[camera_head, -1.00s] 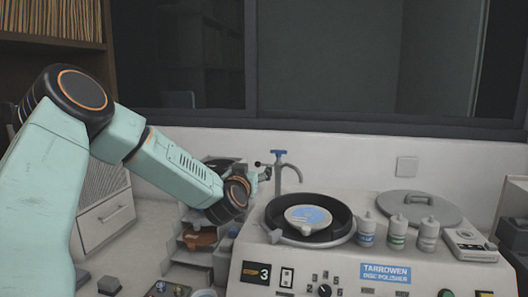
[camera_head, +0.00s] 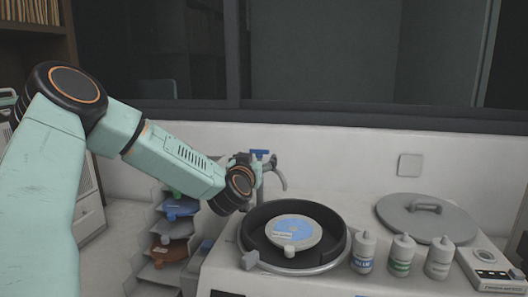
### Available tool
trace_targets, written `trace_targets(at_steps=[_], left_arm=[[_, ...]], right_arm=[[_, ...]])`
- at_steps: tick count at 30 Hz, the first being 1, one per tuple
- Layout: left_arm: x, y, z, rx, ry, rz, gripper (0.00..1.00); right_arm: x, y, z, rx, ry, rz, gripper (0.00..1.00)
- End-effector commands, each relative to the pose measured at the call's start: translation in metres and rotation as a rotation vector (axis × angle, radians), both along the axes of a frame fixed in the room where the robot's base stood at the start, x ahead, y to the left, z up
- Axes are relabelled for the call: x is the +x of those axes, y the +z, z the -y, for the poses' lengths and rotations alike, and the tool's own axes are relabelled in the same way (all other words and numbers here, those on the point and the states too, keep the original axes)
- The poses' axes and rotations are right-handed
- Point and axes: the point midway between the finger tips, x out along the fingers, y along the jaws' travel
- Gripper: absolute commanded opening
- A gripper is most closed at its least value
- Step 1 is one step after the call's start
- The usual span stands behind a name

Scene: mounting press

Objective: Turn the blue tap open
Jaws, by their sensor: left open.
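The tap has a blue handle (camera_head: 260,152) on top and a grey curved spout (camera_head: 279,172). It stands behind the left part of the disc polisher's round bowl. My left arm reaches in from the left, and its gripper (camera_head: 257,167) is at the tap, just below the blue handle in the picture. The gripper is open. My right gripper is out of view.
The polisher bowl (camera_head: 341,246) holds a blue and white disc (camera_head: 296,232). Several bottles, including one marked blue (camera_head: 363,254), stand right of it. A grey round lid (camera_head: 427,222) lies behind them. A stepped rack (camera_head: 164,270) with coloured pieces stands left. A wall is behind.

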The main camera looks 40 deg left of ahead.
Motion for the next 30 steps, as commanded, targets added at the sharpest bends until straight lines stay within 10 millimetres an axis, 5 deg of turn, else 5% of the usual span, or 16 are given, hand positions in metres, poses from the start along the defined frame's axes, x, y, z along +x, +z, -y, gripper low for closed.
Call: trace_targets(at_steps=[15, 30], left_arm=[[0.054, -0.001, -0.024, 0.003, -0.003, -0.001, 0.79], [0.066, -0.002, -0.031, -0.002, -0.004, -0.001, 0.79]], right_arm=[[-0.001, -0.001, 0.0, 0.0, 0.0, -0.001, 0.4], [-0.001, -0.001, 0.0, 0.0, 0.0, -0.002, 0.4]])
